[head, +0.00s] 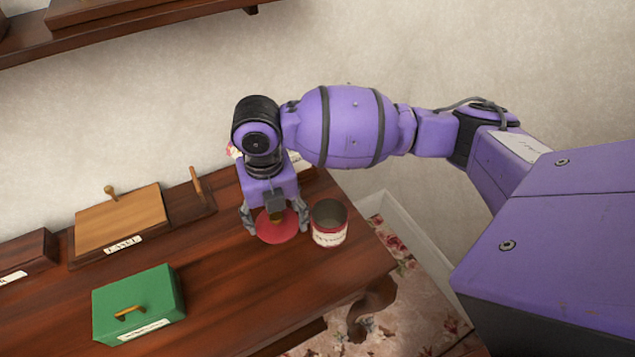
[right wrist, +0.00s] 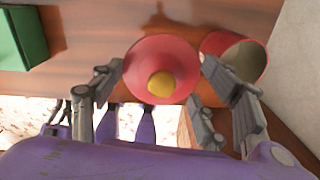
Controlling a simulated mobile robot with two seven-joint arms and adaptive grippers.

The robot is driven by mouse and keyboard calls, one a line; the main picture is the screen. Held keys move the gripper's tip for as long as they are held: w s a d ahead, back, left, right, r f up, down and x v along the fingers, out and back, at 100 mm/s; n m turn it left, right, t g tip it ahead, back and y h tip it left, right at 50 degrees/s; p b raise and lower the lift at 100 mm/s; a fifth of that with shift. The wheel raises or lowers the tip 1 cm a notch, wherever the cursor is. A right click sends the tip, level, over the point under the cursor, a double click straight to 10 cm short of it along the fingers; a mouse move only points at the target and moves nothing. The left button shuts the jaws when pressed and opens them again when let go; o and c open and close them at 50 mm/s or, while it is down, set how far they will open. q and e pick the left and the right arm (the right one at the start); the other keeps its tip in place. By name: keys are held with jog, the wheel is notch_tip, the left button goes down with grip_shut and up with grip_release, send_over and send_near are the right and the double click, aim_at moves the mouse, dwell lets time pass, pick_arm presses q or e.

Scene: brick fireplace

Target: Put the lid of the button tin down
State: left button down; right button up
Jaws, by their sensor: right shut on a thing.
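The lid of the button tin is a red disc (head: 277,228) with a yellow knob; it also shows in the right wrist view (right wrist: 150,55). My right gripper (head: 275,217) is shut on it, a finger at each side of the rim. The lid is over the wooden table, left of the tin; how high it is I cannot tell. The button tin (head: 328,238) stands upright and open, with a red and cream outside and a grey inside. The tin also shows in the right wrist view (right wrist: 250,60), close beside a finger. My left gripper is not in view.
A green box (head: 138,304) with a handle stands at the table's front left. A labelled wooden box (head: 120,220) stands at the back left. The table (head: 225,290) is bare between the green box and the lid. Its right edge is close to the tin.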

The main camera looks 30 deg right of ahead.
jog(key=w+d+f, duration=0.1)
jog(key=w+f, duration=0.2)
jog(key=w, duration=0.1)
jog(key=w+d+f, duration=0.2)
jog(key=w+f, duration=0.1)
jog(key=w, duration=0.1)
jog(key=w+d+f+b, duration=0.1)
jog(key=w+f, duration=0.2)
jog(key=w, duration=0.1)
jog(key=shift+w+d, duration=0.25)
jog(key=shift+d, duration=0.15)
jog(key=shift+w+f, duration=0.1)
jog(key=shift+f, duration=0.05)
jog(key=shift+w+d+f, duration=0.1)
jog(key=shift+f, duration=0.75)
jog(key=shift+w+d+f, duration=0.1)
jog(key=shift+f, duration=0.75)
jog(key=shift+f, duration=0.1)
jog(key=shift+f, duration=0.15)
jog(key=o, duration=1)
jog(key=shift+r, duration=0.2)
